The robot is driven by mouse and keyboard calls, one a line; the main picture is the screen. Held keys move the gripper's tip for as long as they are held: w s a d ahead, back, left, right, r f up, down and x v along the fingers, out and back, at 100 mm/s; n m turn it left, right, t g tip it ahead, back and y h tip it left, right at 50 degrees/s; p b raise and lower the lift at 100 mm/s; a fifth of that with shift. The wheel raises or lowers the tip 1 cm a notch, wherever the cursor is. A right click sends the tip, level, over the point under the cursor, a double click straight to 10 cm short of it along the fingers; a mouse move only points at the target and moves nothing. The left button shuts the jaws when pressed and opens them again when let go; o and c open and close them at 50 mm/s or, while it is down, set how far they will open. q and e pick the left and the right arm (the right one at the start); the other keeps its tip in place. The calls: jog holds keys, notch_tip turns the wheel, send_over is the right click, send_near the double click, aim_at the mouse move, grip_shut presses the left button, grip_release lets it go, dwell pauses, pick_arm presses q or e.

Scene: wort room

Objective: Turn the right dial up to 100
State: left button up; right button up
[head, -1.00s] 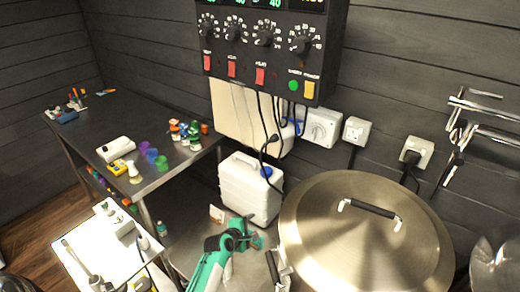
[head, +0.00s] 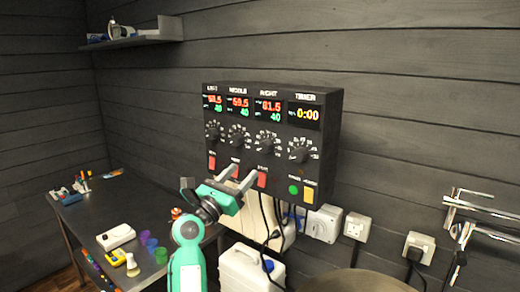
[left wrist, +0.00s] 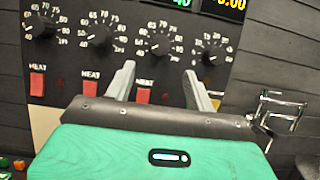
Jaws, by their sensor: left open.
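A black control box (head: 327,115) hangs on the wall with a row of four black dials. The right dial (head: 267,141) is third from the left, under the display headed RIGHT (head: 268,109), which reads 81.5 in red and 40 in green. In the left wrist view the right dial (left wrist: 158,44) is above and between my fingertips. My left gripper (head: 240,173) is open and empty, in front of the box, below the right dial and near the red switches. It also shows in the left wrist view (left wrist: 159,72). My right gripper is out of view.
Beside the right dial are the middle dial (head: 237,135) and the timer dial (head: 299,150). Below are red switches (head: 263,177), a green button (head: 293,189) and a yellow switch (head: 309,194). Cables hang underneath. A metal pipe rack (head: 465,215) is at right.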

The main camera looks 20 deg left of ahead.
aim_at(262, 150)
pick_arm(q)
jog(key=p+x, duration=0.3)
jog(key=x, duration=0.5)
jog(key=shift+w+r, duration=0.15)
jog(key=shift+w+d+r, duration=0.1)
jog(key=shift+w+d, duration=0.2)
jog(key=shift+w, duration=0.3)
jog(key=shift+c, duration=0.2)
jog(key=c, duration=0.9)
jog(key=shift+c, duration=0.2)
